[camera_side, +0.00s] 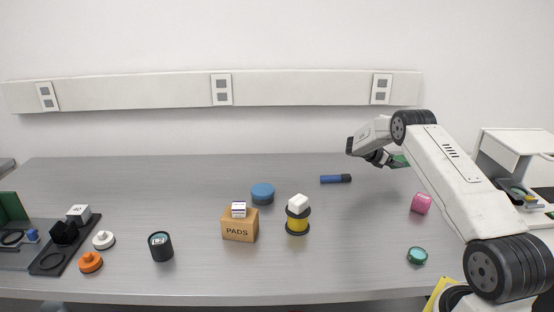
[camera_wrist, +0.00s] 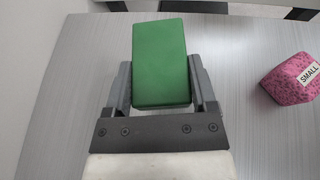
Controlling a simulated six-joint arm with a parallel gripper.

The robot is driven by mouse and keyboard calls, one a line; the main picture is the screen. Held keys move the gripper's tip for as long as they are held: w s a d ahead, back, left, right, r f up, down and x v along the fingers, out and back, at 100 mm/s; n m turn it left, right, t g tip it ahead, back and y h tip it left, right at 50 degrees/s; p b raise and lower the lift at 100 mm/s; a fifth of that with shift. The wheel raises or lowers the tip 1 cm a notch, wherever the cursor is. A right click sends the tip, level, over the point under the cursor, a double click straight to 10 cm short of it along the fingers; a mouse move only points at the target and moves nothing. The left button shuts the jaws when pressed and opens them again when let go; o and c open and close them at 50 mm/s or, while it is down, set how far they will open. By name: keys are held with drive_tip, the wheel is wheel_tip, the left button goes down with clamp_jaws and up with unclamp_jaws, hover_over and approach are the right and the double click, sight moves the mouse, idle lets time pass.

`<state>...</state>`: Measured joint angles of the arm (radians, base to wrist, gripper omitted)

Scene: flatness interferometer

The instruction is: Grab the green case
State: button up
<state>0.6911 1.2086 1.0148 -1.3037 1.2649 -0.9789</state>
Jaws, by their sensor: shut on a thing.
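The green case (camera_wrist: 161,64) is a plain rectangular block between the two dark fingers of my gripper (camera_wrist: 161,88) in the wrist view. The fingers press on its left and right sides, and the case is slightly tilted in the picture. In the side view my gripper (camera_side: 385,160) is at the back right, above the grey table. Only part of the green case (camera_side: 400,161) shows there, beside my gripper and partly behind my arm. It appears to be held clear of the table top.
A pink block marked SMALL (camera_wrist: 293,78) lies to the right; it also shows in the side view (camera_side: 421,203). A blue cylinder (camera_side: 335,179) lies left of my gripper. A green round item (camera_side: 417,256) is near the front.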

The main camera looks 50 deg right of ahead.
drive_tip(key=s+a+r, duration=0.6)
drive_tip(key=s+a, duration=0.1)
drive_tip(key=a, duration=0.1)
drive_tip(key=shift+s, duration=0.2)
idle(0.3)
drive_tip(key=shift+r, duration=0.1)
idle(1.0)
